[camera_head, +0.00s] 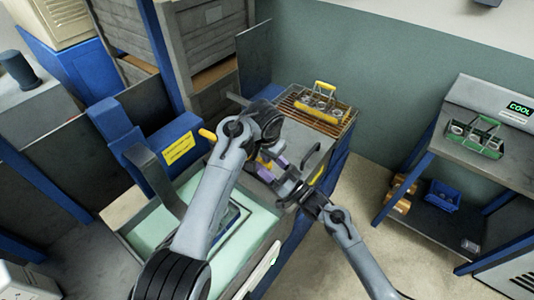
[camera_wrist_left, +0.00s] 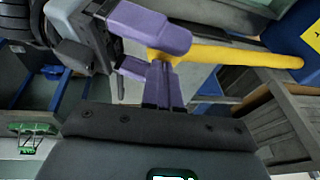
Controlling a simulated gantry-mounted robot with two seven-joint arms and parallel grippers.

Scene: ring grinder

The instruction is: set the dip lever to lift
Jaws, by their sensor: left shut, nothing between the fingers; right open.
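The yellow lever (camera_head: 208,135) shows only its rounded end in the head view, beside the blue housing with the yellow label; my left arm hides the rest. In the left wrist view the yellow lever (camera_wrist_left: 235,54) runs across the upper right, its inner end close to the purple fingers. My left gripper (camera_head: 272,166) is shut with nothing held, its purple fingers (camera_wrist_left: 160,65) next to the lever; I cannot tell whether they touch it. My right gripper (camera_head: 290,190) is open and empty, just right of and below the left one. The lever's lift marking is not readable.
A yellow-handled carrier (camera_head: 321,98) stands on a slatted rack behind the grippers. A green carrier (camera_head: 476,136) sits on the right bench by the COOL display (camera_head: 519,108). The blue housing (camera_head: 165,150) stands close to my left arm. Open floor lies right of the machine.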

